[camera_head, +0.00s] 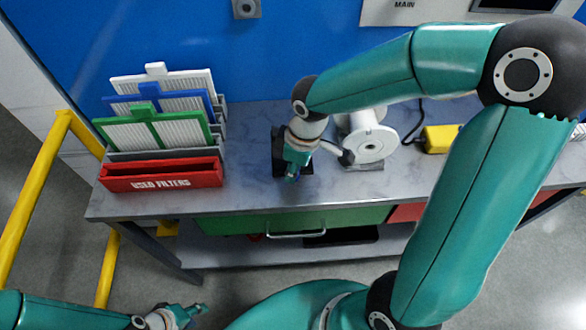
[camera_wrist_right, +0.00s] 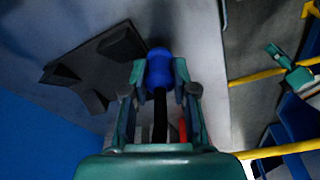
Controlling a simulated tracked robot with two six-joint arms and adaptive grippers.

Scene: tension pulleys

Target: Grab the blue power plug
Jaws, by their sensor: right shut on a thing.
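The blue power plug (camera_wrist_right: 159,68) sits between the fingertips of my right gripper (camera_wrist_right: 160,80) in the right wrist view. My right gripper is shut on it, and a black cable or stem (camera_wrist_right: 160,112) runs back from it between the fingers. In the head view, my right gripper (camera_head: 293,174) points down over the worktable beside a black holder (camera_head: 277,146), and mostly hides the plug. The holder also shows in the right wrist view (camera_wrist_right: 92,68). My left gripper (camera_head: 188,314) is low at the bottom left, away from the table; its opening is unclear.
A red used-filters bin (camera_head: 160,175) with white, blue and green filters behind it stands at the table's left. A white spool (camera_head: 372,142) stands right of my right gripper, with a yellow object (camera_head: 440,138) further right. Yellow rails (camera_head: 35,185) stand on the left.

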